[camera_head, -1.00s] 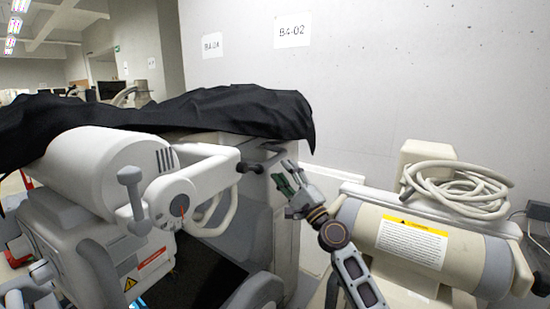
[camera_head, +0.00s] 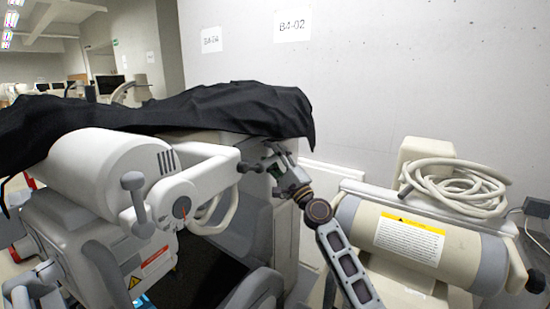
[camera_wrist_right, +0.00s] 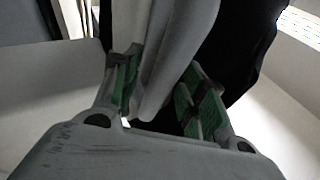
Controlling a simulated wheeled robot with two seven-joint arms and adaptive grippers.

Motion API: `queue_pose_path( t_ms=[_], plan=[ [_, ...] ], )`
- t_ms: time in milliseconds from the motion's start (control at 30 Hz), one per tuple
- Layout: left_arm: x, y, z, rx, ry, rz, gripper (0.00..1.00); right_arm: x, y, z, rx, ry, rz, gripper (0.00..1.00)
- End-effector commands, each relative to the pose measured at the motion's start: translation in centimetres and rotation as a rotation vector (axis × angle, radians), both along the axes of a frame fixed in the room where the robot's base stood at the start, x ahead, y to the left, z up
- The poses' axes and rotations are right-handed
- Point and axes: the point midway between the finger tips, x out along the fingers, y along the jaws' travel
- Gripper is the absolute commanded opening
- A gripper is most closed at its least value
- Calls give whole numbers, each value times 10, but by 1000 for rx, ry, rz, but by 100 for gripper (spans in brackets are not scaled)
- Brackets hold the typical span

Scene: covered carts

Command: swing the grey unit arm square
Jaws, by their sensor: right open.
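The grey unit (camera_head: 105,170) stands at the left with a rounded head. Its light grey arm (camera_head: 205,178) reaches right from a round hub (camera_head: 172,203) and ends in a dark knob (camera_head: 250,167). My right gripper (camera_head: 273,163) is open beside the knob end, under the edge of the black cover. In the right wrist view, a smooth grey part (camera_wrist_right: 178,65) of the unit lies between the green-padded fingers (camera_wrist_right: 160,95). I cannot tell whether either finger touches it.
A black cover (camera_head: 220,108) drapes over the cart behind the unit. At the right stands a beige cylinder machine (camera_head: 412,240) with a coiled hose (camera_head: 455,190) on top.

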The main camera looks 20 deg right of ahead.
Motion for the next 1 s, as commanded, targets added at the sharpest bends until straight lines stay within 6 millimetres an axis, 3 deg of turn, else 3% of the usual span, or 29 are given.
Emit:
queue_pose_path(
  t_ms=[167, 500, 1000],
  plan=[
    [-3, 7, 0, 7, 5, 1, 0, 0, 0, 0, 0, 0, 0, 41],
    [-3, 13, 0, 13, 4, 1, 0, 0, 0, 0, 0, 1, 0, 0],
    [-2, 4, 8, 5, 3, 2, 0, 2, 9, 0, 0, 3, -26, 0]
  ],
)
